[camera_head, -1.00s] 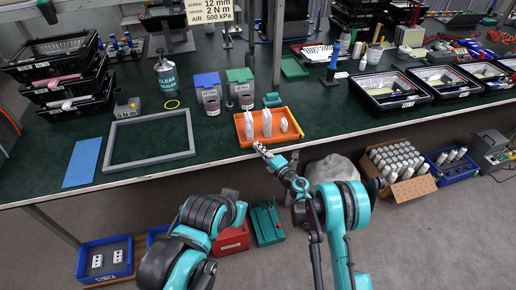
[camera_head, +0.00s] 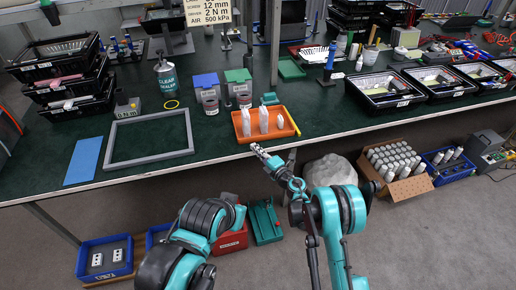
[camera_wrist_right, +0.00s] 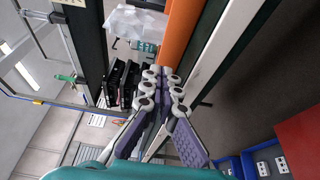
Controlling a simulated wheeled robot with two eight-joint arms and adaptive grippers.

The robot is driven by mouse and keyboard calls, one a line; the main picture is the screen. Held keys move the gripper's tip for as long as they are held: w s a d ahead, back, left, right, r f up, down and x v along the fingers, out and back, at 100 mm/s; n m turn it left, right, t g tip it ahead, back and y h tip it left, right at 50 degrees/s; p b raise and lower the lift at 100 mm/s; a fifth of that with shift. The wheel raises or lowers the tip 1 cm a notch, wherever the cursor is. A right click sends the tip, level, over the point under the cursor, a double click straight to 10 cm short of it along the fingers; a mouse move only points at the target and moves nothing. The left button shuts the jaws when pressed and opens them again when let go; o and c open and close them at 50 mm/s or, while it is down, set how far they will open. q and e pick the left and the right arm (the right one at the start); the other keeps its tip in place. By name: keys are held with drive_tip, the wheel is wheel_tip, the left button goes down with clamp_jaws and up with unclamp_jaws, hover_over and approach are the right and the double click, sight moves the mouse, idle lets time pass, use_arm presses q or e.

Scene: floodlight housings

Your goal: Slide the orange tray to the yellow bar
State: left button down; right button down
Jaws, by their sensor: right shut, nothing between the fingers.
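The orange tray (camera_head: 286,133) lies on the green bench top near its front edge, with white parts (camera_head: 263,119) standing in it. It also shows in the right wrist view as an orange wall (camera_wrist_right: 181,36). My right gripper (camera_head: 257,149) is at the tray's front side, low at the bench edge; its fingers are together and empty. The fingertips (camera_wrist_right: 164,76) show close to the tray in the right wrist view; contact cannot be told. My left gripper (camera_head: 228,197) is below the bench, small and partly hidden.
A grey frame (camera_head: 150,163) and a blue sheet (camera_head: 83,160) lie left of the tray. Lidded blue and green bins (camera_head: 206,81) and grey cups stand behind it. Black crates (camera_head: 386,101) stand to the right. Green bench top between frame and tray is clear.

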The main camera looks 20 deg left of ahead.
drive_tip(key=p+v, duration=0.1)
drive_tip(key=v, duration=0.9)
drive_tip(key=shift+p, duration=0.35)
